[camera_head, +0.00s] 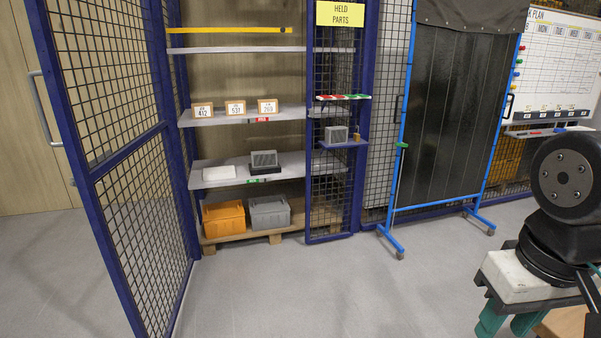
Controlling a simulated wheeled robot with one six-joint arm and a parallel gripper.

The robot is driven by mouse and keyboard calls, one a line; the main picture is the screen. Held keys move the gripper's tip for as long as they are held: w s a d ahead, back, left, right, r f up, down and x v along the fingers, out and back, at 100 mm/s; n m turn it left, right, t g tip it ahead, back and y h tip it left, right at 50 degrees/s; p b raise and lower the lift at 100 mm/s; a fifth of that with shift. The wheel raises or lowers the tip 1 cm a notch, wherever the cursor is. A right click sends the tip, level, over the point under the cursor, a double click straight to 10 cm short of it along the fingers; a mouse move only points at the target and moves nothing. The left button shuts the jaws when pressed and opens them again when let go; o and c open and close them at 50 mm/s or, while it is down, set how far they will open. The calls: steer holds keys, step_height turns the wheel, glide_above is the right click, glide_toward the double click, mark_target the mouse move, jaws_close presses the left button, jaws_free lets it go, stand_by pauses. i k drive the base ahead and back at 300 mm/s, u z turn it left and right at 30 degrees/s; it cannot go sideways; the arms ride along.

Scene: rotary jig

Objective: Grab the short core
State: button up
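I cannot tell for certain which thing is the short core. A grey finned block (264,158) stands on a black base on the lower shelf of the open cage. A similar, smaller-looking grey block (336,134) sits on a small blue shelf on the cage's right side, behind mesh. Both are far off and too small to compare in length. My gripper is not in view.
The blue mesh cage door (125,190) stands open at left. A white flat item (219,173), labelled small boxes (236,108), an orange bin (224,217) and a grey bin (268,212) fill the shelves. A black wheeled screen (450,115) stands right. The middle floor is clear.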

mark_target(334, 135)
steer(key=i, duration=3.95)
steer(key=u, duration=0.4)
